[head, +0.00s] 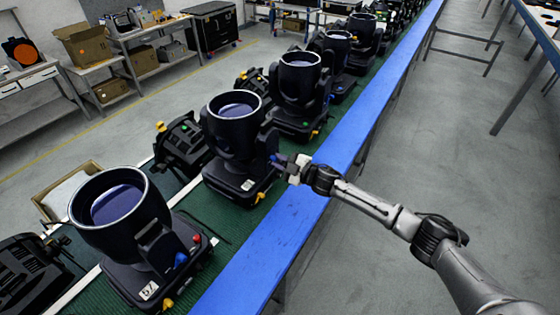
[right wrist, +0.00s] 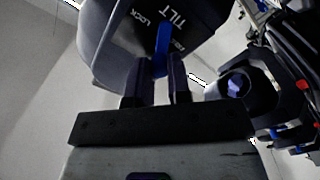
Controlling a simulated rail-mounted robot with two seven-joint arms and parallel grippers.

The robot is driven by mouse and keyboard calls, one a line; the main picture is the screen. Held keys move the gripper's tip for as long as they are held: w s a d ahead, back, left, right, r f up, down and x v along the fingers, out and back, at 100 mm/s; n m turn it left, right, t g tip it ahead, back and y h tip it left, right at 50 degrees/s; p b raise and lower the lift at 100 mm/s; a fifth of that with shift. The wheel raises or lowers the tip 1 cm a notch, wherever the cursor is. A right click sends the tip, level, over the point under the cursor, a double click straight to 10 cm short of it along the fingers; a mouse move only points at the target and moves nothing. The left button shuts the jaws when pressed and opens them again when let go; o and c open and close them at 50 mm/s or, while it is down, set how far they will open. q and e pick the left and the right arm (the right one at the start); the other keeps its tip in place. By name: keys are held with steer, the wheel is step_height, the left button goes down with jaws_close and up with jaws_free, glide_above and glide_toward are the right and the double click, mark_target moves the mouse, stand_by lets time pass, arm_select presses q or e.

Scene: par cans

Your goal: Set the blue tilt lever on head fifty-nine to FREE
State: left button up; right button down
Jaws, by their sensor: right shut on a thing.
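A black par can head (head: 222,135) stands second from the front on the green belt; its small white number label cannot be read clearly. My right gripper (head: 282,160) is at the right side of this head. In the right wrist view, the two fingers (right wrist: 158,88) are shut on the blue tilt lever (right wrist: 162,42). The white words TILT and LOCK are readable beside the lever, with LOCK to its left. A third word right of the lever is partly covered. My left gripper is not in view.
A nearer head (head: 122,205), labelled 57, has its own blue lever (head: 181,260) and a red knob. More heads (head: 298,75) stand in a row behind. A blue rail (head: 345,145) runs along the belt (head: 225,235) under my right arm.

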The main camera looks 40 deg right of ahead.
steer(key=c, duration=1.1)
jaws_free()
steer(key=shift+o, duration=0.2)
steer(key=b+v, duration=0.2)
steer(key=v, duration=1.1)
steer(key=shift+s, duration=0.4)
steer(key=shift+d+r, duration=0.1)
